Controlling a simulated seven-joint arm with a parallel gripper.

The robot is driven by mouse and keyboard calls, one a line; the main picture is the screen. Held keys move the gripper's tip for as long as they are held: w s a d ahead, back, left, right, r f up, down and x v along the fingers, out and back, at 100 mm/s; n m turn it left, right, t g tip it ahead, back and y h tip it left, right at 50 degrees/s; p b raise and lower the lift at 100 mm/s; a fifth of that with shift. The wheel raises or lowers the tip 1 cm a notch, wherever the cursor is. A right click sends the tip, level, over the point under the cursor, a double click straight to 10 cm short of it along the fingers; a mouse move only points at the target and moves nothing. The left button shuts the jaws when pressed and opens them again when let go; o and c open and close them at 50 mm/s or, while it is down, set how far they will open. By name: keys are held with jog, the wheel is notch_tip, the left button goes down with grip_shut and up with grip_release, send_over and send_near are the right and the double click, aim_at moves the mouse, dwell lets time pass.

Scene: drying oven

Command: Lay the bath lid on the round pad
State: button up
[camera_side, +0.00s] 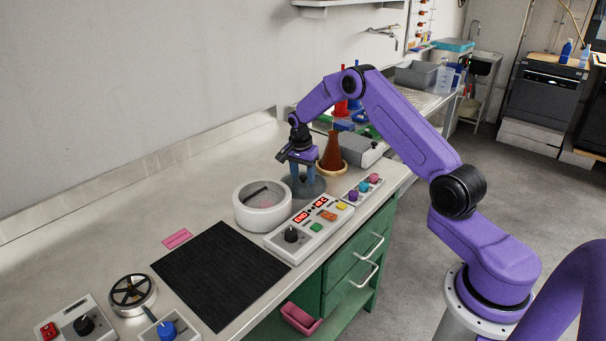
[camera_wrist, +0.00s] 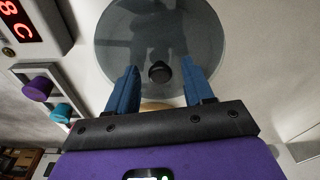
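The bath lid (camera_wrist: 205,35) is a grey, see-through disc with a black knob (camera_wrist: 160,71) at its middle. In the side view the grey disc (camera_side: 309,193) lies low, just right of the white round bath (camera_side: 262,217). My gripper (camera_side: 306,180) is over the disc, pointing down. In the wrist view its blue fingers (camera_wrist: 160,80) stand apart on either side of the knob, with gaps on both sides. The knob is hidden in the side view. I cannot make out a separate round pad; whether one lies under the disc cannot be told.
A brown flask (camera_side: 332,151) on a tan ring stands close behind my gripper. A control panel (camera_side: 310,227) with red displays is in front of the bath, and a small box with coloured knobs (camera_side: 363,188) is to the right. A black mat (camera_side: 220,272) lies clear at left.

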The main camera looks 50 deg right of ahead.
aim_at(300, 184)
jog(key=shift+r, duration=0.1)
notch_tip(300, 184, up, 12)
jog(key=a, duration=0.2)
jog(key=s+a+r+n+y, duration=0.1)
jog(key=s+a+r+n, duration=0.2)
jog(key=s+a+n, duration=0.55)
jog(key=s+a+r+n, duration=0.5)
jog(key=s+a, duration=0.4)
jog(key=a, duration=0.5)
jog(key=s+f+n, duration=0.2)
jog(key=s+n, duration=1.3)
jog(key=s, duration=1)
jog(key=shift+s+d+f+y, duration=0.2)
jog(key=shift+s+f+y, duration=0.15)
jog(key=shift+y, duration=0.05)
